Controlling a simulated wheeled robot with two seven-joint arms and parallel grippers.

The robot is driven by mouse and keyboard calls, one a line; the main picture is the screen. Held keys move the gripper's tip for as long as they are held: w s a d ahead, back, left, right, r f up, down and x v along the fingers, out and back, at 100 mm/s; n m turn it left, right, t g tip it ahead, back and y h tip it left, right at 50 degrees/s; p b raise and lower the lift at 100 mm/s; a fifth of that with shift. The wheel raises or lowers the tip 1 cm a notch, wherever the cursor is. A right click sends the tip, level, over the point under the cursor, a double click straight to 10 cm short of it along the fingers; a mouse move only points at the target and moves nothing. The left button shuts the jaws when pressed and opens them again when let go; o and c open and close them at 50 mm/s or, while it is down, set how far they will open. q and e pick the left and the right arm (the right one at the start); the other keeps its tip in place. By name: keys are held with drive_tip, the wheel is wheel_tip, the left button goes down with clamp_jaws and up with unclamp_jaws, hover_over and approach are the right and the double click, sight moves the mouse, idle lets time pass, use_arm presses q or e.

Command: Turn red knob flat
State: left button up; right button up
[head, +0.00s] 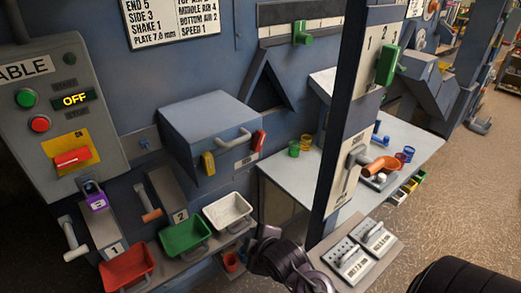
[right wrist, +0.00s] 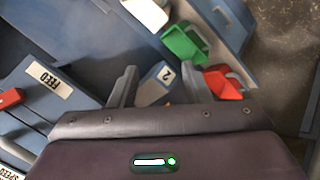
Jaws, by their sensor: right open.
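The red knob (head: 72,157) is a bar-shaped handle on a yellow plate (head: 87,149), on the grey control box at the left of the head view. Its bar lies across the plate, roughly in line with the plate's top edge. No gripper is at it. My right gripper (right wrist: 156,75) is open and empty in the right wrist view. Its two fingers stand apart, with the number 2 plate (right wrist: 157,84) seen beyond them. The red knob does not clearly show in the right wrist view. My left gripper is not in view.
The control box has a lit OFF display (head: 75,99), a green button (head: 26,98) and a red button (head: 40,124). Below it are a purple padlock-like piece (head: 96,200) and red (head: 127,268), green (head: 185,237) and white (head: 228,211) trays. A dark post (head: 342,135) stands right of centre.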

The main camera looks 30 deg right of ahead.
drive_tip(key=w+d+r+n+t+h, duration=0.2)
drive_tip(key=w+d+r+n+t, duration=0.2)
drive_tip(key=w+d+n+t, duration=0.35)
drive_tip(key=n+t, duration=0.5)
drive_tip(key=n, duration=0.8)
approach(260, 146)
drive_tip(key=x, duration=0.3)
drive_tip(key=shift+m+y, duration=0.35)
drive_tip(key=shift+y, duration=0.05)
drive_tip(key=p+x, duration=0.2)
drive_tip(key=x, duration=0.4)
drive_tip(key=shift+d+r, duration=0.15)
drive_tip(key=shift+w+p, duration=0.3)
drive_tip(key=shift+w, duration=0.05)
clamp_jaws()
